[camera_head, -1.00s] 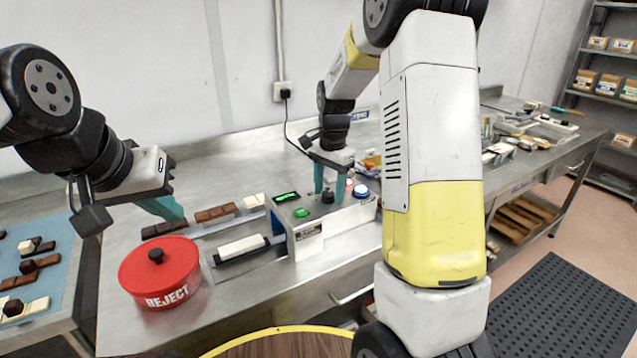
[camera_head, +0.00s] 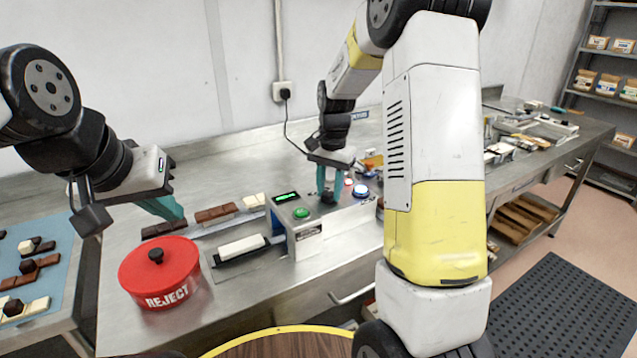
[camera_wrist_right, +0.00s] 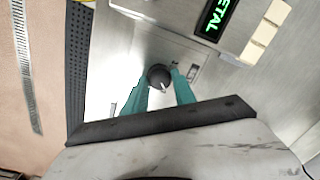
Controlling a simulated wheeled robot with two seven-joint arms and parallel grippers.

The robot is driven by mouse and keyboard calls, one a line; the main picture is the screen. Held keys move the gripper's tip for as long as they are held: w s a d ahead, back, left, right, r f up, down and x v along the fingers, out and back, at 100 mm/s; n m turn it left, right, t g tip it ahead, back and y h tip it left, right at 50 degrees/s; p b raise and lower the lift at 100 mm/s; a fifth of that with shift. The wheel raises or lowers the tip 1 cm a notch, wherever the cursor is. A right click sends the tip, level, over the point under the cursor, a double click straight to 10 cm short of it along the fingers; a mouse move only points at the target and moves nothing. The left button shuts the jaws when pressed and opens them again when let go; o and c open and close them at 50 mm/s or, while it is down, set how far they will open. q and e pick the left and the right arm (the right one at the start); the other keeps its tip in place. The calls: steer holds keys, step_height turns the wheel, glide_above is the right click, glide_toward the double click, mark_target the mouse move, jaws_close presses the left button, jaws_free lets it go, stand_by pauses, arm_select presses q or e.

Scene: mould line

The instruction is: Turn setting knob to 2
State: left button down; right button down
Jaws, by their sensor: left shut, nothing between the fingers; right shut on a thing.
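The setting knob (camera_wrist_right: 159,77) is small, round and black with a pale pointer line. The numbers around the knob are not readable. My left gripper (camera_head: 176,214) is shut and empty, above the bench near the chocolate bars.
A red REJECT tub (camera_head: 160,272) stands front left. Chocolate bars (camera_head: 215,213) lie behind it, and a white bar (camera_head: 242,246) lies beside the box.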

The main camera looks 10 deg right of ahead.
mark_target(330, 192)
steer(key=n, duration=0.4)
steer(key=shift+n, duration=0.3)
steer(key=n, duration=0.4)
steer(key=shift+w+a, duration=0.1)
steer(key=shift+n, duration=0.3)
steer(key=c, duration=1)
jaws_free()
steer(key=shift+c, duration=0.2)
steer(key=shift+r, duration=0.15)
steer(key=r, duration=0.7)
steer(key=shift+d, duration=0.2)
steer(key=shift+r, duration=0.25)
